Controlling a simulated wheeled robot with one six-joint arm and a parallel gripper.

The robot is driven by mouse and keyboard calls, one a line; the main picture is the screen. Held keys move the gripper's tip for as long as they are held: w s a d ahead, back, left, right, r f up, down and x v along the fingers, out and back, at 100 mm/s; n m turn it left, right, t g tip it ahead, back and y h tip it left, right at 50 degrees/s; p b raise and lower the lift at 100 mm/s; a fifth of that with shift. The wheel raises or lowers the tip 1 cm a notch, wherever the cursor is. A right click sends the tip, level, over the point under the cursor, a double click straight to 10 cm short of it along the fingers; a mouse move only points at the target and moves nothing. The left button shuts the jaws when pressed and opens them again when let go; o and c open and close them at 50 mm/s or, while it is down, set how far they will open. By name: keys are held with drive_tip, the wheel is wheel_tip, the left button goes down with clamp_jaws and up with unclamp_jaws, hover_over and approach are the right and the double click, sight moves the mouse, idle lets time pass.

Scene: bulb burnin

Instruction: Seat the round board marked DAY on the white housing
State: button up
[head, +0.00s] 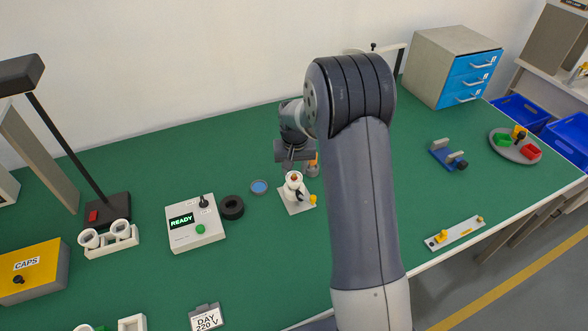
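A small white housing (294,183) stands upright on a pale square plate (296,207) with a yellow knob (313,199), near the table's middle. My gripper (293,166) points down just above the housing; its fingers are small and dark, and I cannot tell whether they hold anything or touch the housing. I cannot make out a round board marked DAY. A card reading DAY 220 V (206,319) stands at the front edge of the view. A small round blue-centred dish (260,187) lies left of the housing; no marking on it is readable.
Left of the housing are a black ring (232,207), a box showing READY (195,223), a white cup rack (111,241) and a yellow CAPS box (30,271). An orange-topped item (313,160) stands close behind my gripper. At right are a blue fixture (442,158) and a grey round tray (500,149).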

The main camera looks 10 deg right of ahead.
sight(295, 182)
wheel_tip(295, 182, up, 9)
drive_tip(key=s+p, duration=0.1)
drive_tip(key=p, duration=0.3)
drive_tip(key=shift+s+f, duration=0.15)
drive_tip(key=shift+a+f, duration=0.1)
drive_tip(key=f+b, duration=0.2)
drive_tip(key=f, duration=0.1)
drive_tip(key=f+b, duration=0.2)
drive_tip(key=f, duration=0.2)
drive_tip(key=w+f+b, duration=0.1)
drive_tip(key=f+b, duration=0.1)
drive_tip(key=f, duration=0.1)
drive_tip(key=shift+w+f, duration=0.1)
drive_tip(key=shift+f, duration=0.15)
drive_tip(key=shift+r, duration=0.1)
